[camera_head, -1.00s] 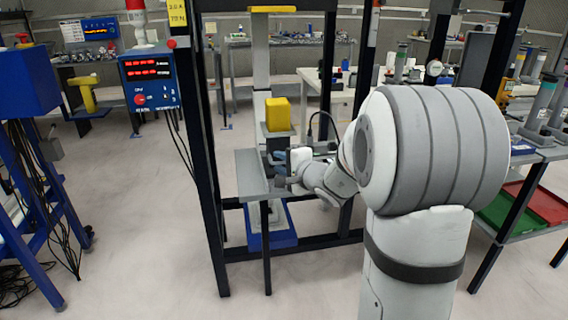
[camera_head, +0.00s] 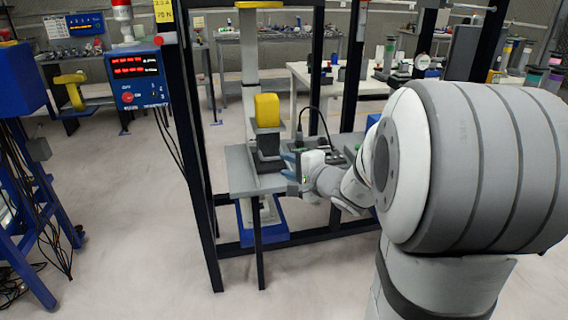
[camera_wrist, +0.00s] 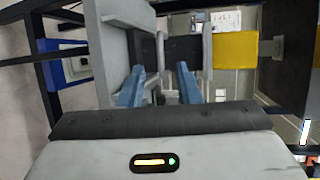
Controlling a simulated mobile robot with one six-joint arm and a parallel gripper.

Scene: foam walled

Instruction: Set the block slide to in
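The block slide appears to be the dark block (camera_head: 267,148) on the grey shelf (camera_head: 238,170) of the dark frame, with a yellow block (camera_head: 267,110) above and behind it. In the wrist view the dark block (camera_wrist: 184,50) lies beyond my fingers, with the yellow block (camera_wrist: 235,50) to its right. My gripper (camera_head: 290,162) is just right of the dark block. Its blue fingers (camera_wrist: 159,82) are apart in the wrist view. A thin grey bar (camera_wrist: 160,50) shows between the fingertips; I cannot tell whether they touch it.
A control box with red displays (camera_head: 137,75) hangs on the left post. Dark frame posts stand on both sides of the shelf. A blue stand (camera_head: 25,85) with loose cables is at far left. A black cable loops behind my gripper. The floor at front left is clear.

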